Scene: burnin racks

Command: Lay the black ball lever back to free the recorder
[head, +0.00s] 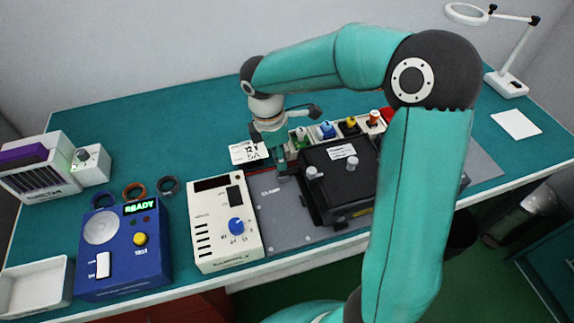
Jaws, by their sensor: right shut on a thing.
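The recorder (340,181), a black box with a white label and two silver knobs on top, sits on a grey plate (283,222) right of the middle of the bench. My right gripper (282,170) reaches down from above at the recorder's left edge, near the word CLAMP on the plate. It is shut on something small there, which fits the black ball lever. The lever's ball is hidden by the fingers, so its tilt cannot be told. My left gripper is not in view.
A cream supply box (222,222) with a blue knob stands left of the plate. A blue tester (122,250) reading READY is further left.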

